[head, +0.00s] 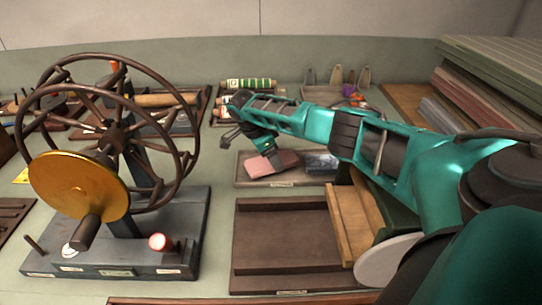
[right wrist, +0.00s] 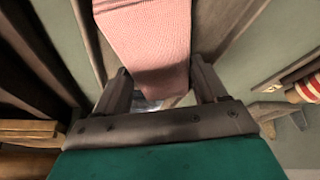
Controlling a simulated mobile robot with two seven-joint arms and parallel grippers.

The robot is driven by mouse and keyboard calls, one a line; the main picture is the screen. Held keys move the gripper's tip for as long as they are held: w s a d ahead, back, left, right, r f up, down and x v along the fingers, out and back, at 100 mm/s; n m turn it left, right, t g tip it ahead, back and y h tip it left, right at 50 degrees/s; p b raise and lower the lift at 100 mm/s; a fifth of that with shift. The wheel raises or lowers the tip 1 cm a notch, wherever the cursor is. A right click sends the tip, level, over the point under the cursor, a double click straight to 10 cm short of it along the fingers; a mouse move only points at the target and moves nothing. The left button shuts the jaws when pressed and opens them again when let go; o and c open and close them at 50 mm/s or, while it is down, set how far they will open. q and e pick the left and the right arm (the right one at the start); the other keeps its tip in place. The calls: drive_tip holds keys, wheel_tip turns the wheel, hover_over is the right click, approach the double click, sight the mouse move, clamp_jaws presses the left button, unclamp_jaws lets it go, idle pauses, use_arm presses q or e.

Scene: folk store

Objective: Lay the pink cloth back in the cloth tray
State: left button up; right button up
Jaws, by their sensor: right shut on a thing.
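The pink cloth (head: 272,164) shows in the head view at the left part of the cloth tray (head: 245,183), a low dark tray with a label on its front edge. My right gripper (head: 268,150) is over the cloth and shut on it. In the right wrist view the pink cloth (right wrist: 150,40) runs between the two fingers of my right gripper (right wrist: 162,85). I cannot tell whether the cloth rests on the tray floor or hangs just above it. A grey-blue folded thing (head: 320,161) lies in the tray's right part, partly behind my arm. My left gripper is not in view.
A spoked wheel with a brass disc (head: 78,186) stands on a dark base at left. A larger brown tray (head: 285,240) lies in front of the cloth tray. Green-labelled rolls (head: 248,84) lie behind. Stacked boards (head: 490,85) stand at the back right.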

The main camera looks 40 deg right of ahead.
drive_tip(key=shift+f, duration=0.55)
drive_tip(key=o, duration=1.2)
drive_tip(key=p+v, duration=0.1)
drive_tip(key=v, duration=1.2)
